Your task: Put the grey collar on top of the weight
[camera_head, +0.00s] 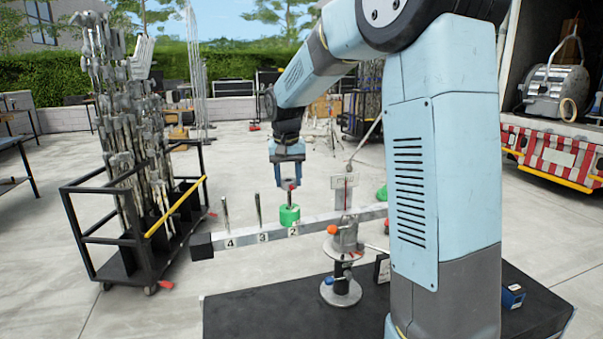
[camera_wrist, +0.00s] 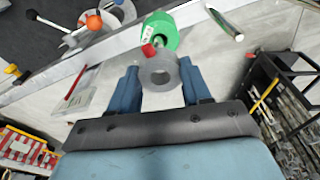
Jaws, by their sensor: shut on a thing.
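My gripper (camera_head: 288,174) is shut on the grey collar (camera_wrist: 154,66), a ring with a small red knob on its side. The collar also shows in the head view (camera_head: 287,184), under the fingers. The green weight (camera_head: 289,215) sits on the beam (camera_head: 335,219) at the place marked 2, with a thin peg standing up from it. The collar is above the weight, with a gap between them, near the peg's upper end. I cannot tell whether the peg is inside the collar's hole. In the wrist view, the weight (camera_wrist: 161,32) shows just beyond the collar.
Bare pegs (camera_head: 259,209) stand at 3 and 4 on the beam, left of the weight. The beam's stand (camera_head: 341,292), with orange and blue knobs, rises from a black table (camera_head: 270,312). A black cart of metal stands (camera_head: 147,245) is at left. A truck (camera_head: 555,152) is at right.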

